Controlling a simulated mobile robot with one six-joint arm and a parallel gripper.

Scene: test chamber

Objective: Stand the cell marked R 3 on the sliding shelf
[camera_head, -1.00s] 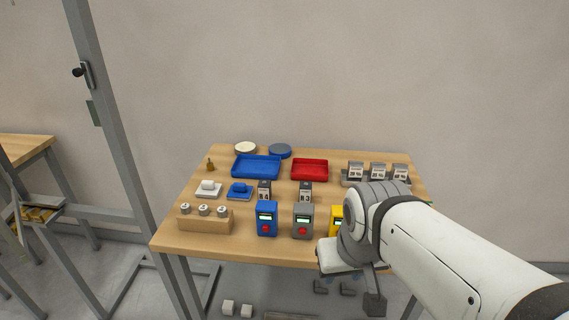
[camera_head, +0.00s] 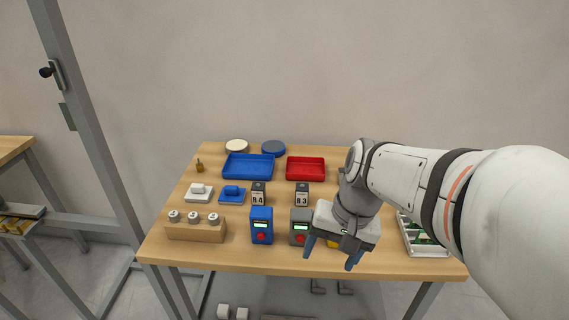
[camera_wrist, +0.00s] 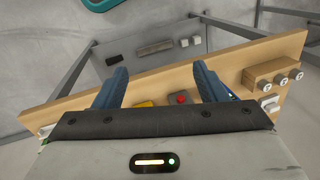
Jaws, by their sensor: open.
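The cell marked R 3 (camera_head: 302,194) is a small dark-topped block with a pale label, standing upright mid-table behind the grey device. A similar cell (camera_head: 258,193), its label seemingly ending in 4, stands to its left. My gripper (camera_head: 331,256) is open and empty, fingers pointing down near the table's front edge, to the right of and nearer than the R 3 cell. In the wrist view the two blue fingers (camera_wrist: 160,70) are spread over the front edge; the R 3 cell is not visible there. I cannot make out which surface is the sliding shelf.
Blue (camera_head: 261,226), grey (camera_head: 300,228) and mostly hidden yellow (camera_head: 333,244) devices line the front. A wooden block (camera_head: 196,231) holds three knobs. Blue (camera_head: 249,167) and red (camera_head: 306,168) trays lie behind. A white tray (camera_head: 426,250) with green pieces sits right, partly behind my arm.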

